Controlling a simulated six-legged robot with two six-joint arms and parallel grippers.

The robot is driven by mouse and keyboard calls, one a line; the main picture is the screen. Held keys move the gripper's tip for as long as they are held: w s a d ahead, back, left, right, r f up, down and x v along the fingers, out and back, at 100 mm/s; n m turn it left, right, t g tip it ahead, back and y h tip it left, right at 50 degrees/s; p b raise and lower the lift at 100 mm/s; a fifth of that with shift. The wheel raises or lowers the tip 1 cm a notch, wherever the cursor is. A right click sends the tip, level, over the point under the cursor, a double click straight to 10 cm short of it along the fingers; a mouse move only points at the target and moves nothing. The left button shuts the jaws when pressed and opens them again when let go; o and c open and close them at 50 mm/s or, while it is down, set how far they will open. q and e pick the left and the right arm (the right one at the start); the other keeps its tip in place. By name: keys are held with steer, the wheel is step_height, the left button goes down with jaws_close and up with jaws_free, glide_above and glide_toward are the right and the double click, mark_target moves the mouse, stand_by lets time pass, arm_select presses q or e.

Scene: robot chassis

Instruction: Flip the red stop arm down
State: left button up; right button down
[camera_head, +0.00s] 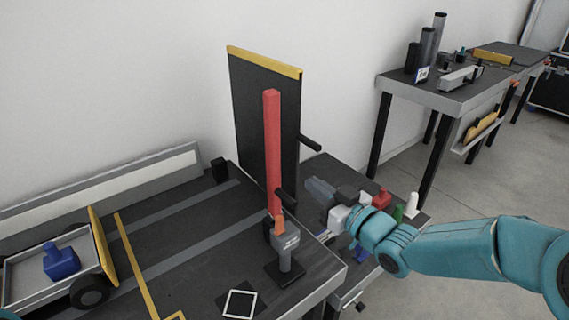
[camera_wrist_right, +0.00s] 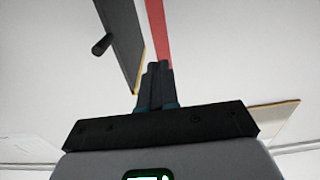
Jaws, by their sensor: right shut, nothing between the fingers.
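The red stop arm (camera_head: 273,150) stands upright in the head view, in front of a dark panel with a yellow top edge (camera_head: 262,110). Its lower end meets a grey post (camera_head: 284,258) with an orange piece at the top. A dark peg (camera_head: 285,199) sticks out near the arm's lower part. My right gripper (camera_head: 310,183) is shut and empty, to the right of the stop arm and apart from it in the head view. In the right wrist view the shut fingers (camera_wrist_right: 156,70) overlap the red arm (camera_wrist_right: 158,30); contact cannot be told. My left gripper is not in view.
A cart (camera_head: 50,270) holding a blue piece (camera_head: 61,262) stands at the left on the dark table. Another table (camera_head: 450,97) stands at the back right.

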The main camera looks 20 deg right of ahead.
mark_target(277, 158)
steer(key=x, duration=1.1)
steer(key=shift+w+f, duration=0.1)
